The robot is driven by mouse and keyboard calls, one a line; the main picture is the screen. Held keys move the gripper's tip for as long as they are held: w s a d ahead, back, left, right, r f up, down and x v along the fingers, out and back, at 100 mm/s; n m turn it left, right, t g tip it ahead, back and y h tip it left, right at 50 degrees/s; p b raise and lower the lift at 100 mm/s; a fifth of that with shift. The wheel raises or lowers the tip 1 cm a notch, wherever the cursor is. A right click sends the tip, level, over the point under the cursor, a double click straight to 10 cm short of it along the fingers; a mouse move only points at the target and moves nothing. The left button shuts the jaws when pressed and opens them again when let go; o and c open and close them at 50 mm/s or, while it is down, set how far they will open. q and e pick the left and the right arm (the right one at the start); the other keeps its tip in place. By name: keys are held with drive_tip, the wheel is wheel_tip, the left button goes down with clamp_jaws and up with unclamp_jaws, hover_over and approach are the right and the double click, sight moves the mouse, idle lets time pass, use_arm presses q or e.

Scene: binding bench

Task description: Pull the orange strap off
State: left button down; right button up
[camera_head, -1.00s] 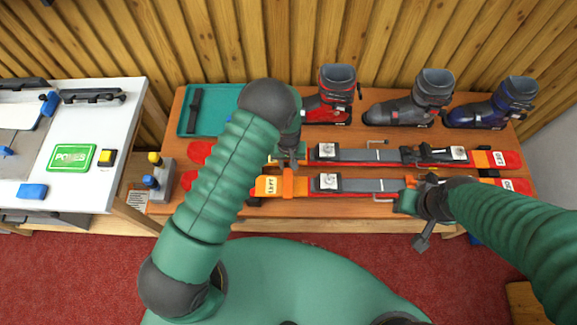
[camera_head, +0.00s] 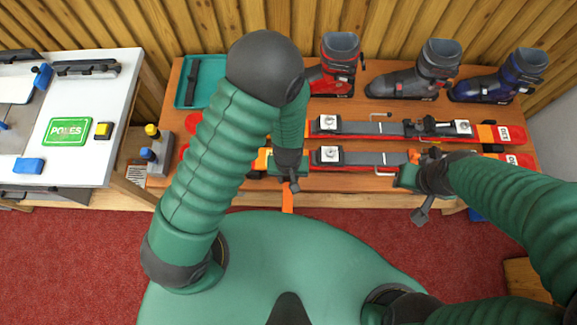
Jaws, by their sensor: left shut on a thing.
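The orange strap (camera_head: 287,200) shows below my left gripper (camera_head: 291,186), hanging over the bench's front edge. My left gripper is shut on the strap; its arm hides the jaws and most of the strap. The front ski (camera_head: 370,168), red-edged with grey binding parts, lies on the bench behind it. My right gripper (camera_head: 408,178) is at the front ski's right part, beside a small orange piece (camera_head: 413,156). Its jaws are too hidden to tell whether they are open or shut.
A second ski (camera_head: 380,128) lies behind. Red, grey and blue boots (camera_head: 485,90) stand at the back. A teal tray (camera_head: 185,98) with a dark strip is at the left rear. Bottles with yellow and blue caps stand at the left end. A white table (camera_head: 120,110) is further left.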

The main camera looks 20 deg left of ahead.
use_arm(q)
drive_tip(key=shift+r+p, duration=2.15)
drive_tip(key=shift+r, duration=0.45)
drive_tip(key=shift+f, duration=0.15)
